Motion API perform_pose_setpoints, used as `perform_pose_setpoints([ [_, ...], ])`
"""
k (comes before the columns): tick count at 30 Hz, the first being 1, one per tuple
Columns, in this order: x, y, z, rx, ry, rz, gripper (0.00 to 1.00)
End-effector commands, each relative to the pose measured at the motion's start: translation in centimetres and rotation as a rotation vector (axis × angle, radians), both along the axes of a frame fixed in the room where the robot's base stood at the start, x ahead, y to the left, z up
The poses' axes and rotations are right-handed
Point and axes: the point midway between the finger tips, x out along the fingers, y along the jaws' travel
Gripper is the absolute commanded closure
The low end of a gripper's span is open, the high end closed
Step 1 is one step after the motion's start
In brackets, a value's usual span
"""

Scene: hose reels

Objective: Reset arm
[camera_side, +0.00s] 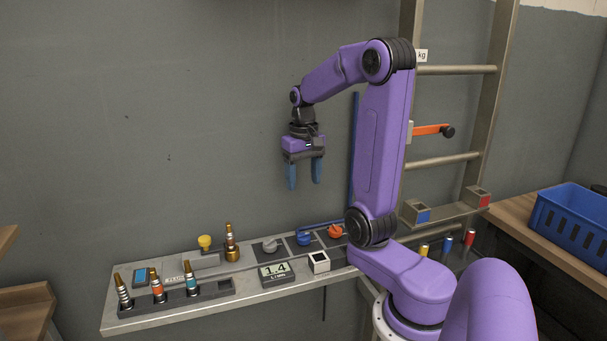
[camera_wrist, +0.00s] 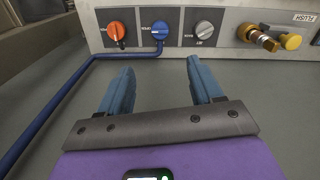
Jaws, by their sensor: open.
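My gripper (camera_side: 304,175) hangs with its blue fingers pointing down, well above the bench, in the side view. The fingers are apart with nothing between them. In the wrist view my gripper (camera_wrist: 160,85) also shows open and empty, with the bench panel beyond its fingertips. The panel carries an orange knob (camera_wrist: 116,30), a blue knob (camera_wrist: 160,29) and a grey knob (camera_wrist: 204,30). A brass nozzle fitting (camera_wrist: 262,38) and a yellow button (camera_wrist: 290,41) sit beside them.
A blue hose (camera_wrist: 55,108) runs from the blue knob. A ladder (camera_side: 490,110) and a blue crate (camera_side: 570,232) stand right. Air around my gripper is clear.

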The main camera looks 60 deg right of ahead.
Motion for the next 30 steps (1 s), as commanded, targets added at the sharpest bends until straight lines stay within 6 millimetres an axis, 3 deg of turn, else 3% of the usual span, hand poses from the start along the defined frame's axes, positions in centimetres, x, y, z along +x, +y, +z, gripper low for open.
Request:
perform_pose_setpoints([
  [20,0.2,0.5,0.6,-0.001,-0.001,0.024,0.35],
  [23,0.6,1.7,0.5,-0.001,-0.001,0.083,0.35],
  [30,1.5,6.5,-0.2,-0.002,-0.005,0.32,0.35],
])
